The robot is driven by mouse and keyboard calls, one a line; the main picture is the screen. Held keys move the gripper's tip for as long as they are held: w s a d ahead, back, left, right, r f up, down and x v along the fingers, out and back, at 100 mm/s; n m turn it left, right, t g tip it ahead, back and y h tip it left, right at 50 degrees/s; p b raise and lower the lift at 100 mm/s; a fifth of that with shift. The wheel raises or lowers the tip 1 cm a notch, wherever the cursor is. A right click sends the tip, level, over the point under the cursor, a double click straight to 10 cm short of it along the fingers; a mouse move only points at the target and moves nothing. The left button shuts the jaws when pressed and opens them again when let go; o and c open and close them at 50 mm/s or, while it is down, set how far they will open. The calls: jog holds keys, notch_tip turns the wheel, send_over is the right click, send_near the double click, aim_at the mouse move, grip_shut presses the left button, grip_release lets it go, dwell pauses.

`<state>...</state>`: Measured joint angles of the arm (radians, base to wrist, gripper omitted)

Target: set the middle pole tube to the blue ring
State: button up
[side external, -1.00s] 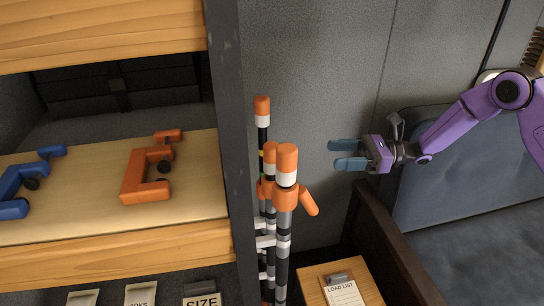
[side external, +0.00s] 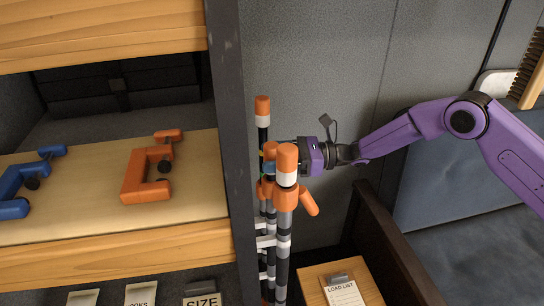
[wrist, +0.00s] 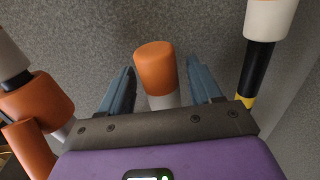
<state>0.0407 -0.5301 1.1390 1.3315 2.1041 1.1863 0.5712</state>
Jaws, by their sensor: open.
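Three banded poles stand in a row. The middle pole tube has an orange cap (side external: 269,149) and stands partly behind the front pole (side external: 287,163) in the side view. In the wrist view the middle tube's orange cap (wrist: 155,68) and grey-white shaft stand between my gripper's (wrist: 161,80) two blue-grey fingers. The fingers are open, one on each side, with gaps to the tube. In the side view the front pole hides most of the fingers. I cannot make out a blue ring; the middle pole's lower part is largely hidden.
The back pole (side external: 262,108) is close by; in the wrist view its black section and yellow band (wrist: 246,100) are right of my fingers. The front pole's orange collar (wrist: 38,108) is at left. A dark upright post (side external: 229,150) and shelf with clamps (side external: 147,175) stand left.

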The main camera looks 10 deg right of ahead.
jog(key=shift+a, duration=0.35)
grip_shut()
notch_tip(320, 180, up, 24)
jog(key=shift+f, duration=0.25)
grip_release()
jog(key=shift+f, duration=0.1)
jog(key=shift+d, duration=0.1)
jog(key=s+d, duration=0.2)
jog(key=d, duration=1.5)
jog(key=shift+s, duration=0.3)
